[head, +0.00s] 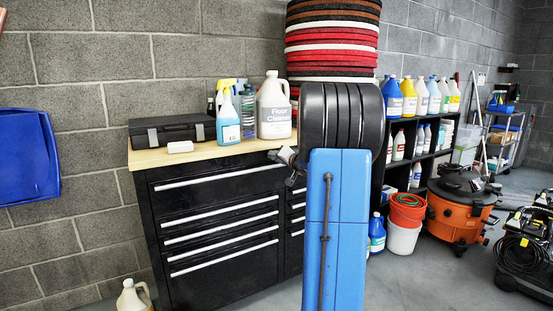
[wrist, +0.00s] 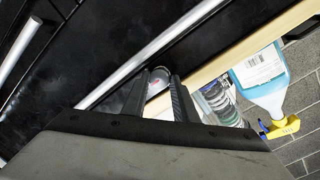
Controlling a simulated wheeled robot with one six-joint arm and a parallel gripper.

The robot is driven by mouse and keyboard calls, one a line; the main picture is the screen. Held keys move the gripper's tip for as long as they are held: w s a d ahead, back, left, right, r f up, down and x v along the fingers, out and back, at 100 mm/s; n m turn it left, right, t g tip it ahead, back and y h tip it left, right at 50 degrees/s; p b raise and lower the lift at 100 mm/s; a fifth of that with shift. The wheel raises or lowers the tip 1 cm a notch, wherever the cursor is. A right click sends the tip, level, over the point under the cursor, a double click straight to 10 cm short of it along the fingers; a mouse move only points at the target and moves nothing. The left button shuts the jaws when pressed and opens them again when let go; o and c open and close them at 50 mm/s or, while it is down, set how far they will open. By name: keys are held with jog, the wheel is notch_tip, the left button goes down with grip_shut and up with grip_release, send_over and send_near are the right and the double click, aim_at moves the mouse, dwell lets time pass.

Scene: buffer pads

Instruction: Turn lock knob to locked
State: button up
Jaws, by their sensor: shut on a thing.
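The black tool cabinet (head: 215,215) with silver drawer handles stands against the wall under a light wooden top. A small round grey knob with a reddish mark (wrist: 158,78) sits near the cabinet's top edge in the wrist view. My gripper (wrist: 157,88) has its two dark fingers on either side of this knob, shut on it. Which way the knob is turned cannot be made out. In the head view my blue and black arm covers the right part of the cabinet, and the knob is hidden there.
On the wooden top (head: 146,158) stand a black case (head: 172,130), a blue spray bottle (head: 228,120) and a floor cleaner jug (head: 274,108). Stacked round pads (head: 332,40) rise behind my arm. An orange vacuum (head: 459,210) and buckets (head: 405,222) stand to the right.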

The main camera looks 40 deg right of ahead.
dwell(0.4)
jog(key=o, duration=0.8)
jog(key=shift+s, duration=0.1)
jog(key=v, duration=1.7)
jog(key=shift+s+a, duration=0.1)
jog(key=shift+a, duration=0.1)
